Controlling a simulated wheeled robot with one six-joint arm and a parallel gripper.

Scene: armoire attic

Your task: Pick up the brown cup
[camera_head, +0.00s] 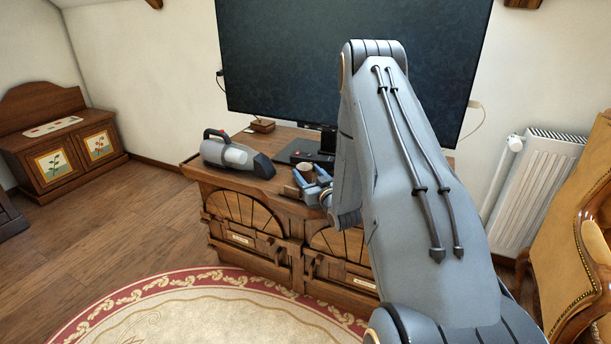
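The brown cup (306,169) stands near the front edge of the wooden cabinet top; its pale rim and open top show. My gripper (309,179) is at the cup, reaching in from the front right, with its blue-grey fingers low around the cup's near side. The fingers hide the cup's lower part. At this size I cannot tell whether they touch the cup or stand apart from it. The cup looks upright and at the height of the cabinet top. My forearm covers the right part of the cabinet.
A handheld vacuum (237,154) lies left of the cup on the cabinet (283,211). A dark box (312,158) lies just behind the cup. A small wooden box (262,125) and a large television (300,70) stand at the back. A radiator (535,185) and armchair are right.

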